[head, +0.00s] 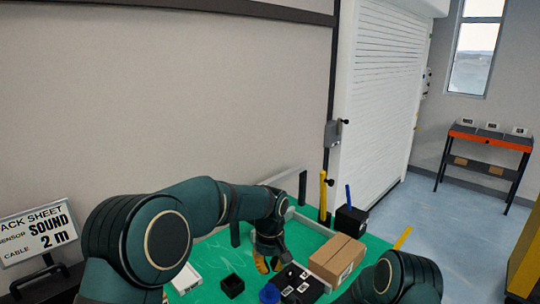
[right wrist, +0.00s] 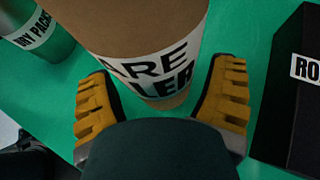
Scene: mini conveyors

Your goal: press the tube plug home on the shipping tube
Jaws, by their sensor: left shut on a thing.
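The shipping tube (right wrist: 140,25) is a brown cylinder with a white label reading "ARE" and "LER". In the right wrist view it appears to stand upright on the green table, its top outside the picture. My right gripper (right wrist: 160,105) is open, with a yellow finger on each side of the tube and gaps between. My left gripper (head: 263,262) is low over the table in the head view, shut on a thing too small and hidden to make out. I cannot identify the tube plug in either view. My right gripper is not visible in the head view.
A cardboard box (head: 337,258) and a small black open box (head: 232,286) stand on the green table. A blue round object (head: 269,293) lies near my left gripper. In the right wrist view a green can (right wrist: 40,38) is upper left and a black box (right wrist: 295,100) is right.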

